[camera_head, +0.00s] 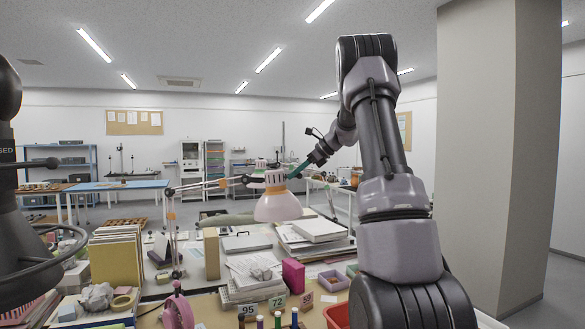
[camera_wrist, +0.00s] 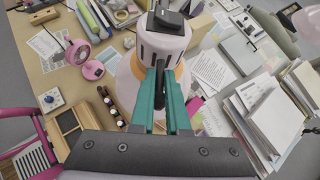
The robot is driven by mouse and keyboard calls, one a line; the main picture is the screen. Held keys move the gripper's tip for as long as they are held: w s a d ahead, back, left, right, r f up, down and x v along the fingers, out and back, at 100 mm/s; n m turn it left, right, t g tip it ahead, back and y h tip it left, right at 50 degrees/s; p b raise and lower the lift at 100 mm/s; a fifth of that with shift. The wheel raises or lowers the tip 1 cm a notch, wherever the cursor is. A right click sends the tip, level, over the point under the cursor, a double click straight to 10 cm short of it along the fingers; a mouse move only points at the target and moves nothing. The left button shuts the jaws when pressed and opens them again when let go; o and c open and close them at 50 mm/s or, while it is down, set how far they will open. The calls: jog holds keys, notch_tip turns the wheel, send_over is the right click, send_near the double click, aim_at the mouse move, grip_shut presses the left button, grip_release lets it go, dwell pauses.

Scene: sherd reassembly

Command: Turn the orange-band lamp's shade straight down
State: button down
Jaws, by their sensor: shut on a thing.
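The orange-band lamp has a pale pinkish-white shade (camera_head: 278,208) hanging over the desk, with an orange band around its neck. Its opening faces mostly down, and its rim looks slightly higher on the right. Its jointed arm (camera_head: 205,185) comes from a post at the left. My gripper (camera_head: 296,172) has teal fingers and reaches the lamp head from the upper right. In the wrist view the fingers (camera_wrist: 163,95) are shut at the white slotted lamp head (camera_wrist: 163,42), around a dark narrow part. The exact contact is partly hidden, and the orange band shows just behind the fingers.
Paper stacks (camera_head: 318,230) and a magenta box (camera_head: 293,275) lie below the shade. Upright folders (camera_head: 117,260) crowd the left. A wide pillar (camera_head: 490,150) stands right of my arm.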

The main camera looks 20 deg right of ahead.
jog(key=shift+s+d+f+t+y, duration=0.1)
jog(key=shift+d+f+t+y, duration=0.1)
jog(key=shift+f, duration=0.25)
jog(key=shift+s+d+f+t+y, duration=0.1)
jog(key=shift+f+t+y, duration=0.1)
jog(key=shift+f, duration=0.2)
jog(key=c, duration=0.9)
grip_release()
jog(key=shift+a, duration=0.1)
jog(key=v, duration=1)
jog(key=shift+s+d+r, duration=0.15)
jog(key=shift+d, duration=0.2)
